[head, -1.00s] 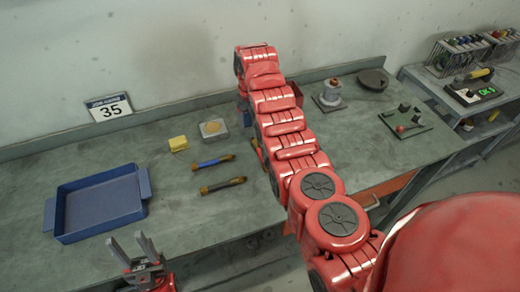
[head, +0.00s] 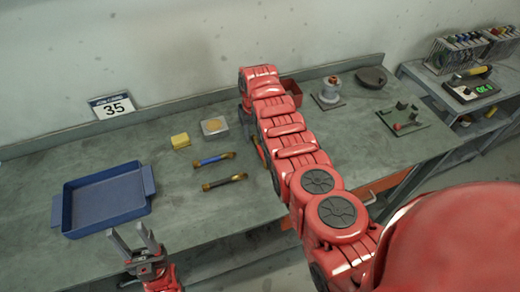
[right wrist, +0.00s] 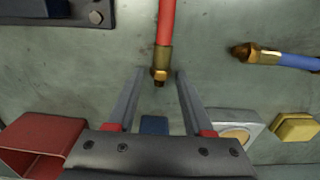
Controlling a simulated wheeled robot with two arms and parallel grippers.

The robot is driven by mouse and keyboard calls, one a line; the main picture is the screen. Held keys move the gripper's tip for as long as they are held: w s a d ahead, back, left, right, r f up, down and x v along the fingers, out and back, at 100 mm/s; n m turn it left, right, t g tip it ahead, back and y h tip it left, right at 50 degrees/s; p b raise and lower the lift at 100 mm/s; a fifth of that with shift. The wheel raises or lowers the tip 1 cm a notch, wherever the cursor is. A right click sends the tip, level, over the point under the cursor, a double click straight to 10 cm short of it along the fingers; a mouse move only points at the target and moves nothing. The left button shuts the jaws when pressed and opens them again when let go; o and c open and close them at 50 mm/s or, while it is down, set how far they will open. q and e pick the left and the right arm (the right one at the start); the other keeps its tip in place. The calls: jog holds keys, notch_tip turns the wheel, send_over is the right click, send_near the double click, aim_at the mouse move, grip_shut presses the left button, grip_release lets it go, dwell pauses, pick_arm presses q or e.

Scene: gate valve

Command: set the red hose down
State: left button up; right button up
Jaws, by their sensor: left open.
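The red hose (right wrist: 166,25) has a brass end fitting (right wrist: 160,68). In the right wrist view this fitting lies between the spread fingertips of my right gripper (right wrist: 159,76), with a gap on both sides. The hose appears to lie on the workbench; its far part is out of that view. In the head view only a small bit near its brass end shows beside my right arm, which hides the rest and the right fingers. My left gripper (head: 134,243) is open and empty at the bench's front edge, below the blue tray (head: 66,207).
A blue hose (head: 213,159) and a dark hose (head: 224,182) with brass ends lie left of my right arm. A yellow block (head: 180,141), a grey block with a tan disc (head: 214,127) and a red box (head: 292,90) stand nearby. The bench between tray and hoses is clear.

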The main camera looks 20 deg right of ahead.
grip_shut()
jog(key=shift+r, duration=0.1)
